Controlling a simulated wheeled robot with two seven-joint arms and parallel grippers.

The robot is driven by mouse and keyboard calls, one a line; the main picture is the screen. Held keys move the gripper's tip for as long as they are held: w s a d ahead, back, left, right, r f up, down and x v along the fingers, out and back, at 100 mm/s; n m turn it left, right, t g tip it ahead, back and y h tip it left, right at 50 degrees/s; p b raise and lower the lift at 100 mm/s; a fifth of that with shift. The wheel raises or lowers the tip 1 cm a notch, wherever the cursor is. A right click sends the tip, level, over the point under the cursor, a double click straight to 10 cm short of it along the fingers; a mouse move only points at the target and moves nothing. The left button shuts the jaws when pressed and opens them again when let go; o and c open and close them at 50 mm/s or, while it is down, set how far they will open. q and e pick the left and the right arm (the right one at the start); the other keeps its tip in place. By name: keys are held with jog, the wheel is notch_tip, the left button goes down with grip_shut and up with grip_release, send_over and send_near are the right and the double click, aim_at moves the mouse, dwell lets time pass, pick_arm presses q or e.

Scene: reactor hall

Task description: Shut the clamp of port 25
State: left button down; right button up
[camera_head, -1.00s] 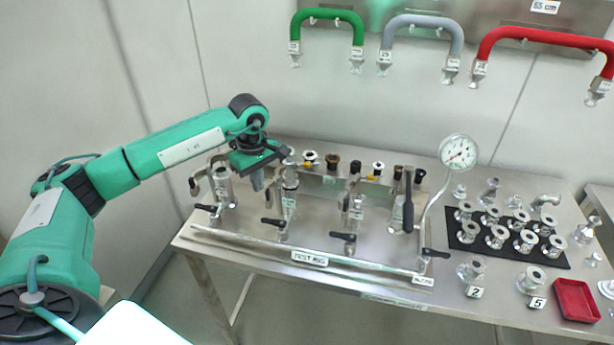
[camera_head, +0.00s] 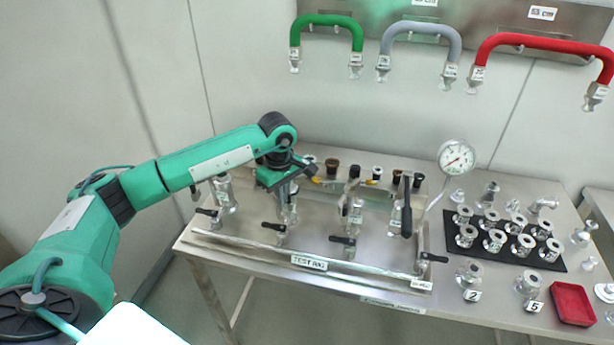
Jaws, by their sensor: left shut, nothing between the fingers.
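The test rig (camera_head: 330,268) on the steel table carries several upright metal ports in a row, with clamps on them. The leftmost port (camera_head: 224,196) stands left of my gripper. The second port (camera_head: 289,212) is just below it, its top partly hidden. The third port (camera_head: 352,216) and the rightmost port (camera_head: 396,220) stand further right. The port numbers are too small to read, so I cannot tell which is port 25. My left gripper (camera_head: 285,187) points down, shut and empty, over the second port; I cannot tell whether it touches. My right gripper is not in view.
Black-handled levers, one of them (camera_head: 343,240), line the rig's front. A pressure gauge (camera_head: 457,157) rises at its right end. Right of it are a black mat (camera_head: 556,262) with fittings and a red tray (camera_head: 573,303). Coloured hoses, one red (camera_head: 545,41), hang on the wall.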

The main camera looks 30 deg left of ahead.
pick_arm(q)
jog(key=shift+w+d+b, duration=0.3)
jog(key=shift+w+b, duration=0.05)
jog(key=shift+w+d+b, duration=0.3)
jog(key=shift+w+d, duration=0.2)
jog(key=shift+w, duration=0.05)
notch_tip(320, 180, up, 7)
jog(key=w+d, duration=0.1)
jog(key=w, duration=0.1)
jog(key=shift+w+p, duration=0.25)
jog(key=shift+p, duration=0.1)
dwell(0.3)
